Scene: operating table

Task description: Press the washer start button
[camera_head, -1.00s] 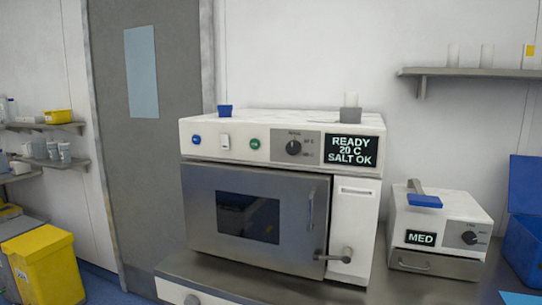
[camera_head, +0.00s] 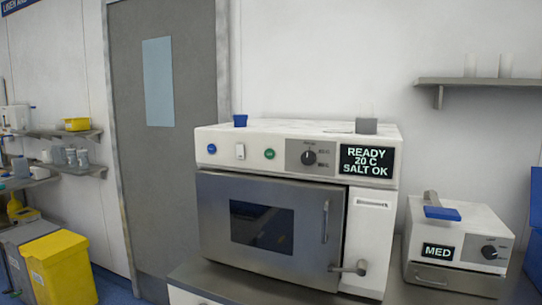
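The washer (camera_head: 217,160) is a white box with a grey steel door (camera_head: 312,205) and a dark window, standing on a steel counter. Its door is shut. On its top panel are a blue button (camera_head: 212,149), a white rocker switch (camera_head: 240,152), a green button (camera_head: 269,154), a black knob (camera_head: 309,158) and a display (camera_head: 367,161) reading "READY 20 C SALT OK". The buttons' small labels are too small to read. Neither of my grippers shows in the head view.
A smaller white device (camera_head: 459,226) marked "MED" stands to the right on the counter (camera_head: 190,275). A wall shelf (camera_head: 480,82) hangs above it. A yellow bin (camera_head: 60,268) stands on the floor at left. A grey door (camera_head: 165,180) is behind.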

